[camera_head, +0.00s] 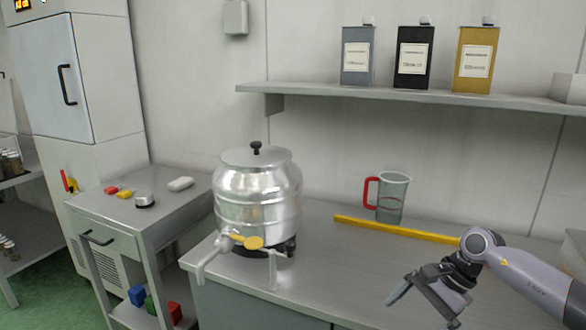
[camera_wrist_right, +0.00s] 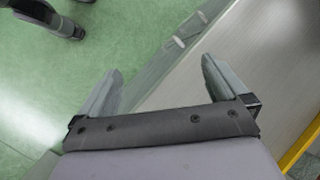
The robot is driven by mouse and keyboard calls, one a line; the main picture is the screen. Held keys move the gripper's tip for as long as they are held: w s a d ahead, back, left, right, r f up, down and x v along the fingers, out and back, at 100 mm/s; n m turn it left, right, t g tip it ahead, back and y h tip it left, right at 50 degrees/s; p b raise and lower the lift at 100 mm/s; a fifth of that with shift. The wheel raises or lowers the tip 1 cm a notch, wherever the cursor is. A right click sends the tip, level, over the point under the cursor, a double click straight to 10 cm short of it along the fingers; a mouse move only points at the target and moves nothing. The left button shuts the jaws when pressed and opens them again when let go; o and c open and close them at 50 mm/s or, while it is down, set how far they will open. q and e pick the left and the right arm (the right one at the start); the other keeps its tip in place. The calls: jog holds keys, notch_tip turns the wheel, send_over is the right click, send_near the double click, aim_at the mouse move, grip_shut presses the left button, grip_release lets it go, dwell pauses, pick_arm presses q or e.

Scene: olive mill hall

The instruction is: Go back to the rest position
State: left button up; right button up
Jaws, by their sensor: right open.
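My right gripper (camera_head: 418,298) is over the front part of the steel counter (camera_head: 345,275) at the lower right of the head view. In the right wrist view its two fingers (camera_wrist_right: 160,85) are spread apart with nothing between them. Below them lie the counter's front edge and the green floor. My left gripper is not in the head view.
A steel urn (camera_head: 258,195) with a tap stands on the counter's left. A clear jug with a red handle (camera_head: 392,198) stands behind a yellow bar (camera_head: 395,228). A wall shelf (camera_head: 400,97) holds three tins. A side table (camera_head: 160,208) stands left.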

jog(key=s+a+m+t+y, duration=0.3)
jog(key=a+m+y, duration=0.2)
jog(key=a+m, duration=0.4)
jog(key=s+a+m+t+y, duration=0.25)
jog(key=a+m+y, duration=0.4)
jog(key=a, duration=0.45)
jog(key=s+d+f+n+t+h, duration=0.2)
jog(key=s+d+f+n+h, duration=0.4)
jog(key=n, duration=0.9)
jog(key=s+d+f+n+t+h, duration=0.2)
jog(key=s+d+f+n+h, duration=0.4)
jog(key=n, duration=0.9)
jog(key=s+f+h, duration=0.3)
jog(key=s+f, duration=0.2)
jog(key=f, duration=0.1)
jog(key=shift+d+f, duration=0.3)
